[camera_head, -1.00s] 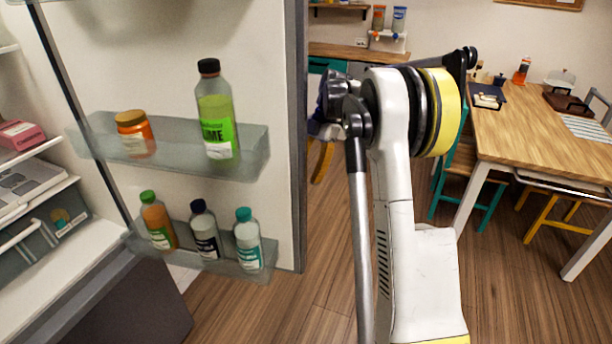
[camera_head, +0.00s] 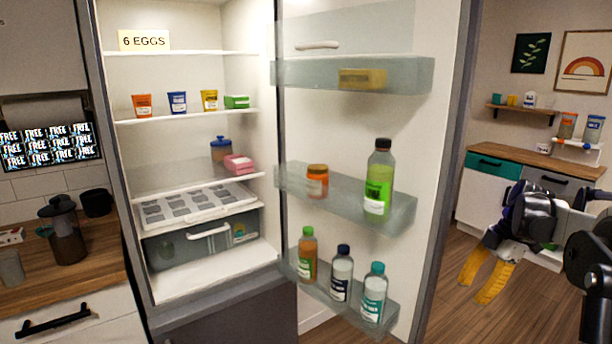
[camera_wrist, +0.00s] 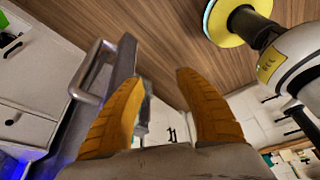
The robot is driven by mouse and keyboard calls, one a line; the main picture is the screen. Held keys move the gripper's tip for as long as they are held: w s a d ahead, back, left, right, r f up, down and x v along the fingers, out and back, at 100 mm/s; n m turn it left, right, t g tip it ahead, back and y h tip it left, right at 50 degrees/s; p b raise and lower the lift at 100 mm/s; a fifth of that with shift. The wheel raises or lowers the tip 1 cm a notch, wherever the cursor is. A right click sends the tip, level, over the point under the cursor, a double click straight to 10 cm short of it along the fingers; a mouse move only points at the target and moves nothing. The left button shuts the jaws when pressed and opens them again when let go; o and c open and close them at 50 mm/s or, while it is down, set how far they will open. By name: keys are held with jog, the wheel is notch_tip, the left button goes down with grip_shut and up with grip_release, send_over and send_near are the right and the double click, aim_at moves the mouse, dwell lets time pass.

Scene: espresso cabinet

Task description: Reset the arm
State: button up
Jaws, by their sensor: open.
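My gripper (camera_head: 487,274) is at the right of the head view, to the right of the open fridge door (camera_head: 447,130). Its two yellow-orange fingers are apart, with nothing between them. The fingers also show in the wrist view (camera_wrist: 160,85), spread and empty above the wood floor. A grey metal bar handle (camera_wrist: 88,84) shows just left of the fingers in the wrist view; I cannot tell whether they touch it. Part of my arm is at the right edge of the head view.
The fridge interior (camera_head: 190,80) stands open, with cups and boxes on its shelves. Several bottles, including a green one (camera_head: 379,185), stand in the door racks. A wooden counter (camera_head: 70,275) is at left. A teal-drawer cabinet (camera_head: 498,163) stands behind my gripper.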

jog(key=s+a+r+m+t+h, duration=0.1)
jog(key=s+a+r+m, duration=0.3)
jog(key=a, duration=0.3)
jog(key=s+a+r+m+t+h, duration=0.25)
jog(key=s+a+m, duration=0.2)
jog(key=a, duration=0.25)
jog(key=s+a+f+m+t, duration=0.2)
jog(key=s+a+m, duration=0.2)
jog(key=s, duration=0.3)
jog(key=s+a+f+m+t, duration=0.1)
jog(key=s+a+m+t, duration=0.1)
jog(key=s+a+m, duration=0.2)
jog(key=s+m, duration=0.2)
jog(key=s, duration=0.1)
jog(key=shift+f+h, duration=0.35)
